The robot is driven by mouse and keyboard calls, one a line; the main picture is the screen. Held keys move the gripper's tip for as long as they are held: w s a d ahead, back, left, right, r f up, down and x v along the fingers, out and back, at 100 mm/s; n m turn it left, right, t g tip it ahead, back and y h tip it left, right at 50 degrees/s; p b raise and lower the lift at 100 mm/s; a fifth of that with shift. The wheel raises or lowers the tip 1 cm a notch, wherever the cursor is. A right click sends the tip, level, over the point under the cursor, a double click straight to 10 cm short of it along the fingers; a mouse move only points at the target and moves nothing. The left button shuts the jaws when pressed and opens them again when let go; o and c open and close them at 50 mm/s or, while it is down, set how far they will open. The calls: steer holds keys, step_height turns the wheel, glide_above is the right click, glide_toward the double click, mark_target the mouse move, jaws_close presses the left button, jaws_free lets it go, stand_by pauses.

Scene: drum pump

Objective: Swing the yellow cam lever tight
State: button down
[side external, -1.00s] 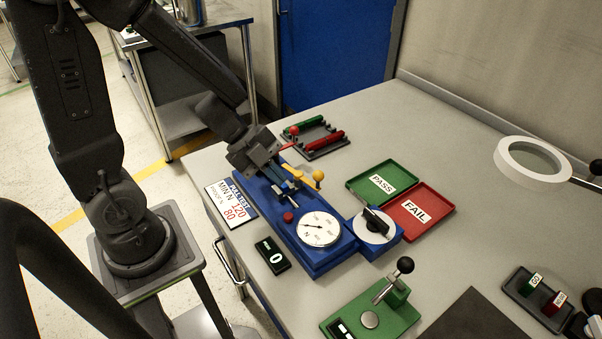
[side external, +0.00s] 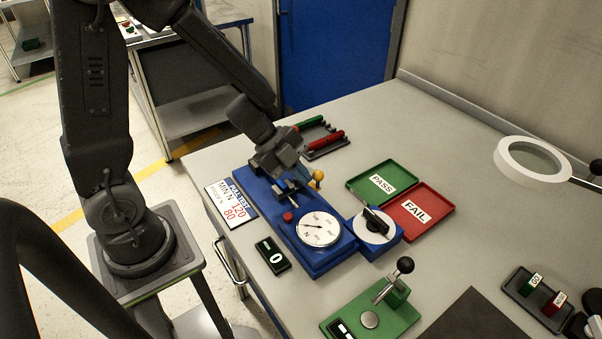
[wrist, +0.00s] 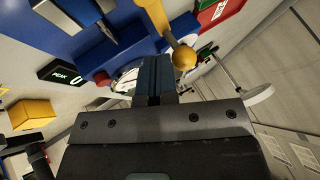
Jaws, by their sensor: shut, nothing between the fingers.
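The yellow cam lever (wrist: 158,14) sits on the blue pull tester (side external: 322,262). In the wrist view it runs down from the top edge to its yellow ball knob (wrist: 184,57). In the side view only the knob (side external: 318,175) and a short piece of lever show; my gripper hides the rest. My gripper (side external: 291,182) is low over the clamp end of the tester, just left of the knob. In the wrist view its fingers (wrist: 155,76) are together and empty, beside the lever and knob. Whether they touch the lever I cannot tell.
The tester carries a round dial (side external: 319,229) and a red button (side external: 288,217). A black readout (side external: 273,255) lies left of it. Green PASS (side external: 362,196) and red FAIL (side external: 411,234) trays lie to the right. A rack with red and green handles (side external: 313,155) stands behind my gripper.

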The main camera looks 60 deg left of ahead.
steer(key=shift+w+d+n+t+y, duration=0.15)
steer(key=shift+w+n+t+y, duration=0.2)
steer(key=shift+n, duration=0.35)
steer(key=shift+w+d+n+t+y, duration=0.15)
steer(key=shift+w+n+t+y, duration=0.2)
steer(key=shift+n+y, duration=0.35)
steer(key=shift+w+n+t+y, duration=0.25)
steer(key=shift+w+n+t, duration=0.1)
steer(key=shift+n, duration=0.45)
steer(key=shift+w, duration=0.6)
steer(key=shift+w+n+y, duration=0.35)
steer(key=shift+n+y, duration=0.05)
steer(key=shift+n, duration=0.4)
steer(key=shift+w+a, duration=0.95)
steer(key=shift+w, duration=0.2)
steer(key=shift+w+a+r, duration=0.1)
steer(key=shift+w+r, duration=0.05)
steer(key=v, duration=1.3)
steer(key=shift+s, duration=0.45)
